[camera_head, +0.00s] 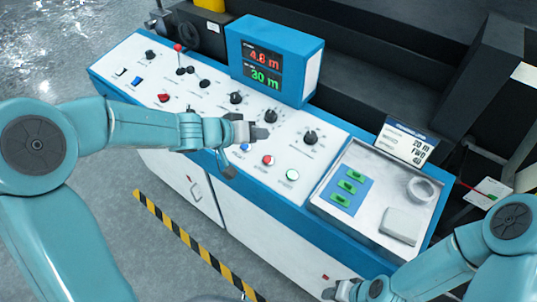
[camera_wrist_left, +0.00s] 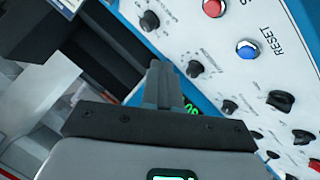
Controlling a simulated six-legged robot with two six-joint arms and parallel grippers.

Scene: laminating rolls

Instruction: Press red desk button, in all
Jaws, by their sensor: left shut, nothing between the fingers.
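A round red button (camera_head: 267,160) sits on the white sloped desk panel (camera_head: 215,130), between a blue button (camera_head: 244,147) and a green one (camera_head: 292,175). In the left wrist view the red button (camera_wrist_left: 213,7) is at the top edge, near the blue button (camera_wrist_left: 247,49) marked RESET. Another small red control (camera_head: 163,97) is on the panel's left part. My left gripper (camera_head: 262,131) is shut and empty over the panel, behind the red button and apart from it in the picture. My right gripper (camera_head: 340,290) is low by the desk front; its fingers are unclear.
Several black knobs (camera_head: 310,137) stand on the panel around my left gripper. A blue display box (camera_head: 275,60) rises behind it. A metal tray (camera_head: 330,205) with green pieces and a tape roll (camera_head: 421,190) is on the right. Striped floor tape (camera_head: 190,242) runs in front.

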